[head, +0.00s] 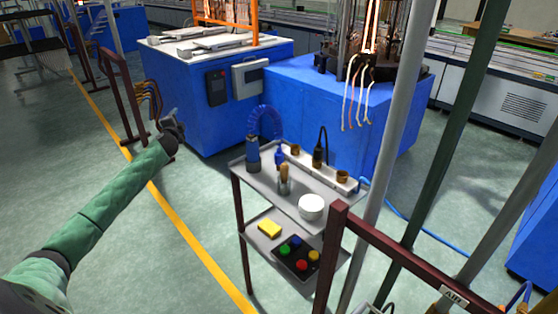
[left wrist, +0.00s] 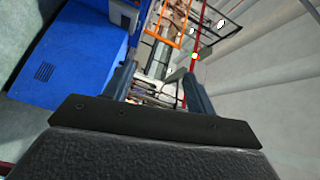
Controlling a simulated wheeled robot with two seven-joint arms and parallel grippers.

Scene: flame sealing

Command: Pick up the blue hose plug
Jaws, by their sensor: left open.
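A small round blue piece (head: 296,241), which looks like the blue hose plug, sits in a black tray (head: 276,259) on the cart's lower shelf. Green (head: 285,250), yellow (head: 313,256) and red (head: 302,265) pieces share the tray. A blue coiled hose (head: 266,110) with blue fittings is on the upper shelf. My left gripper (head: 172,122) is raised left of the cart, well apart from it. In the left wrist view the left gripper (left wrist: 158,72) is open, with nothing between its fingers. My right gripper is not in view.
The cart's upper shelf (head: 240,168) holds a white bowl (head: 311,207), brush-like tools (head: 284,178) and a white rack. A yellow sponge (head: 269,229) lies on the lower shelf. Dark red posts and rails stand front right. Blue machines (head: 205,110) stand behind. Floor left of the cart is clear.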

